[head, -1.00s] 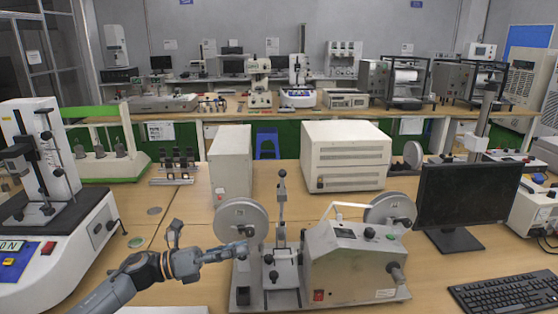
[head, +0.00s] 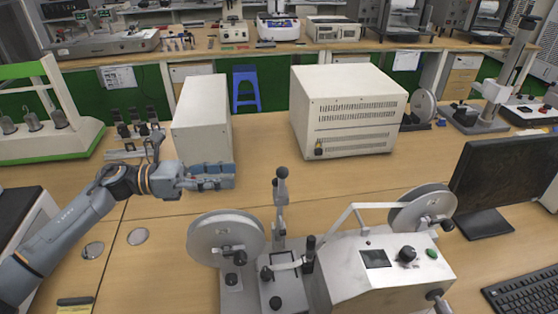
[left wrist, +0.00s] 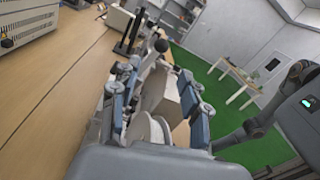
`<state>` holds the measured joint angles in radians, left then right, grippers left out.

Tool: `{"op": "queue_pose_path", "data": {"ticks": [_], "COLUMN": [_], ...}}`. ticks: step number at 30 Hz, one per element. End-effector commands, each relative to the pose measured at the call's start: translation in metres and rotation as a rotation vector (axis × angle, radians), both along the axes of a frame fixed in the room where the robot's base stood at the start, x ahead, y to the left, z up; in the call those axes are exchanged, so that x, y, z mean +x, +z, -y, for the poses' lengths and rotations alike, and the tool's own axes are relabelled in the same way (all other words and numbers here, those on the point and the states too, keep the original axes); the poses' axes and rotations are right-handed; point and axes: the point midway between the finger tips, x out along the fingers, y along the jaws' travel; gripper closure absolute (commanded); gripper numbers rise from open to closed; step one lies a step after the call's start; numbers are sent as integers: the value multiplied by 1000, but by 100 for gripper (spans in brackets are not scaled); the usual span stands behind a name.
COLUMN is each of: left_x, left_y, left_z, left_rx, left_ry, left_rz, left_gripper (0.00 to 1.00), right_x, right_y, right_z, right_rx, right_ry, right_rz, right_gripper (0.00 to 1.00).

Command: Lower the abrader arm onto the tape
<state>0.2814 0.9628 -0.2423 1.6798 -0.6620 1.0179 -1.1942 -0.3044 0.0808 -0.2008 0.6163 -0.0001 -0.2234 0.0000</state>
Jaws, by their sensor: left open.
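The abrader machine (head: 385,270) stands on the bench at the lower middle of the head view, with a left reel (head: 212,236) and a right reel (head: 420,205). Its abrader arm (head: 280,200) stands upright between the reels, topped by a dark ball knob. I cannot clearly make out the tape. My left gripper (head: 232,177) is open and empty, left of the arm's knob and apart from it, pointing right. In the left wrist view, the left reel (left wrist: 150,130) and the ball knob (left wrist: 161,45) show between and beyond the spread fingers (left wrist: 160,108). My right gripper is not in view.
A tall beige box (head: 202,125) stands close behind my left gripper. A wide beige cabinet (head: 345,112) stands behind the machine. A monitor (head: 505,180) and keyboard (head: 525,298) are at the right. The bench left of the left reel is mostly clear.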

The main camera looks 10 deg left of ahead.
Motion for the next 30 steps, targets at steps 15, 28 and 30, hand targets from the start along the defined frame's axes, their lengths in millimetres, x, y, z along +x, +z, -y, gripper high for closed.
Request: {"op": "queue_pose_path", "data": {"ticks": [15,28,30], "left_x": [33,41,40], "left_y": [6,1,1], "left_z": [97,118,118], "left_rx": [-4,-2,-2], "left_ry": [-1,0,0], "left_rz": [0,0,0], "left_gripper": [54,54,54], "right_x": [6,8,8], "right_y": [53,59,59], "right_z": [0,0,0], "right_rx": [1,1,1], "right_ry": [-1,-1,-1], "right_rz": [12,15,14], "right_gripper": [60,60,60]}}
